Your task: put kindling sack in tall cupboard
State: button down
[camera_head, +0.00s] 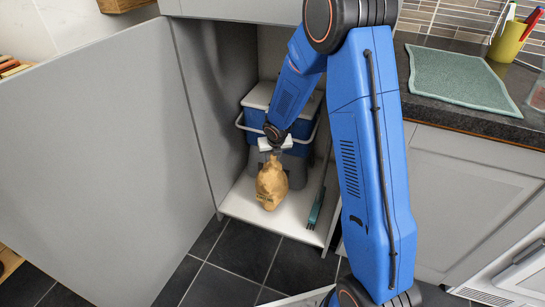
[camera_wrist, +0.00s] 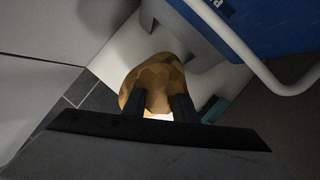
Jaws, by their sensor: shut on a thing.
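The kindling sack (camera_head: 271,186) is a tan, lumpy bag with dark print. It hangs from my gripper (camera_head: 275,148), which is shut on its top. The sack is in the opening of the tall cupboard (camera_head: 226,206), over or on the white cupboard floor; I cannot tell whether it touches. In the wrist view the sack (camera_wrist: 152,82) shows between and beyond the dark fingers (camera_wrist: 160,108). The cupboard door (camera_head: 100,150) stands wide open at the left.
A blue and grey bucket or box with a white handle (camera_head: 254,118) stands behind the sack inside the cupboard. A dark worktop with a green mat (camera_head: 455,77) is at the right.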

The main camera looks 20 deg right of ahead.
jog(key=shift+w+r, duration=0.1)
jog(key=c, duration=1.9)
grip_release()
jog(key=shift+f, duration=0.2)
jog(key=o, duration=0.5)
jog(key=shift+c, duration=0.2)
jog(key=shift+r, duration=0.1)
